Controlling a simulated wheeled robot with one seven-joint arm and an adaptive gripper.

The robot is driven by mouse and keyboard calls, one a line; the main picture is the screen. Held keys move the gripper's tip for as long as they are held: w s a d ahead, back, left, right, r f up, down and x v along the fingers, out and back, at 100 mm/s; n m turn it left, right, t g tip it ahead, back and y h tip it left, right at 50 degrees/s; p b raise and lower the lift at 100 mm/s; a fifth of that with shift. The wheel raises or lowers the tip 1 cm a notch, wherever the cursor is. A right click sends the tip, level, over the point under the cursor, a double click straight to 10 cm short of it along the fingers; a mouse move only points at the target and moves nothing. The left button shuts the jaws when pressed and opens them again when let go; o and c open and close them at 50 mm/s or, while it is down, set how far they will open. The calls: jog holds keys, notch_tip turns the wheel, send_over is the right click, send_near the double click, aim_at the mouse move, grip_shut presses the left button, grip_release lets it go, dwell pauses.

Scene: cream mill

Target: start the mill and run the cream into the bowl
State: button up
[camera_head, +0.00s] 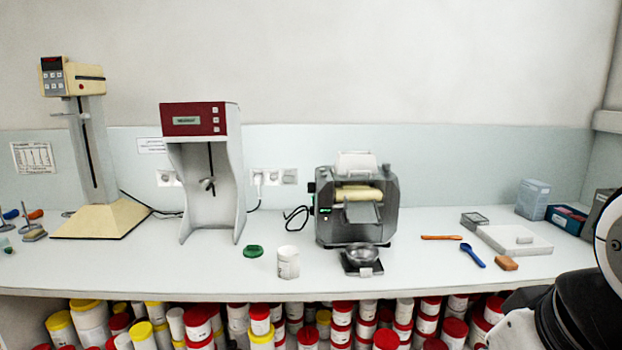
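The mill (332,232) is a grey machine on the right half of the bench, with cream-coloured rollers (357,194) and a white hopper-like part on top. A small green mark shows on its left side; I cannot tell whether the mill is running. A sloping metal apron (361,213) sits in front of the rollers. A shiny metal bowl (362,252) stands below it on a small dark stand (363,267), perhaps a scale. The bowl's contents are too small to tell. My gripper is not in view; only dark and white parts of my arm show at the lower right.
A white jar (288,262) and a green lid (253,251) stand left of the mill. Right of it lie an orange spatula (441,237), a blue spoon (473,255), a brown block (507,264) and a white slab (540,243). Two mixer-like machines stand farther left.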

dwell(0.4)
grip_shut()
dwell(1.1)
